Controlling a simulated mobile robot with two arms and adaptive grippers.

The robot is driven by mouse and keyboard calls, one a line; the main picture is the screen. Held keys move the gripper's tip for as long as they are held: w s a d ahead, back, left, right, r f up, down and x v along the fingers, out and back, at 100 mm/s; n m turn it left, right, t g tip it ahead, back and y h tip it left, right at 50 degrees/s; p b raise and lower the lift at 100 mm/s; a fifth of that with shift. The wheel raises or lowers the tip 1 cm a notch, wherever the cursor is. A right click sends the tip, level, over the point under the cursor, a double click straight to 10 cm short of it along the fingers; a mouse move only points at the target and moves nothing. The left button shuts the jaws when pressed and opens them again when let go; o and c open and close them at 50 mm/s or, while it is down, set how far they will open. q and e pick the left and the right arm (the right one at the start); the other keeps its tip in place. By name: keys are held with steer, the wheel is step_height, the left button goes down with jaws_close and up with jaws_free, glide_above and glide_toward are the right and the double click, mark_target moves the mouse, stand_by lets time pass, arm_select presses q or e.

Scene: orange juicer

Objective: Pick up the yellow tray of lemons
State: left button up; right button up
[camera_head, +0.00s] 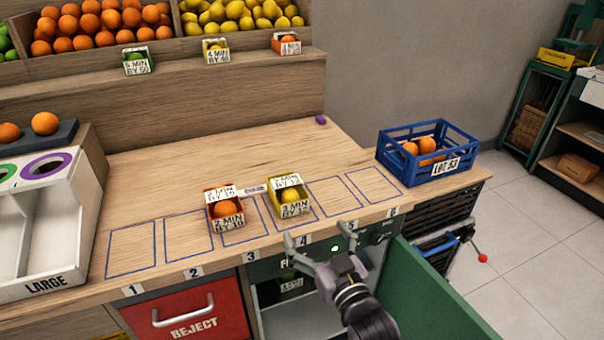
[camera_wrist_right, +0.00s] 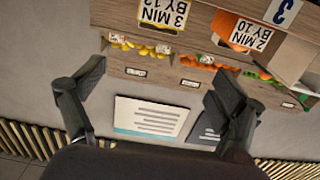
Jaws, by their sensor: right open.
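The yellow tray (camera_head: 275,208) holds a lemon and carries a card reading "3 MIN BY 12". It sits on the wooden counter at the outlined spot above label 4. The right wrist view, upside down, shows the yellow tray (camera_wrist_right: 162,14) at the top edge, beyond the fingers. My right gripper (camera_head: 325,240) is open and empty, in front of the counter's front edge and short of the tray. Its two spread fingers also show in the right wrist view (camera_wrist_right: 157,80), with nothing between them. My left gripper is not in view.
An orange tray (camera_head: 222,221) stands just left of the yellow tray. A blue crate (camera_head: 429,165) with oranges is at the right end of the counter (camera_head: 150,180). A green open door (camera_head: 430,295) hangs beside my right gripper. Outlined spots 1, 2, 5 and 6 look clear.

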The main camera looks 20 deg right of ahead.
steer(key=p, duration=0.1)
glide_toward(290, 186)
steer(key=w, duration=1)
steer(key=shift+a, duration=0.15)
steer(key=shift+c, duration=0.5)
steer(key=c, duration=1.2)
steer(key=shift+c, duration=0.5)
steer(key=shift+r, duration=0.1)
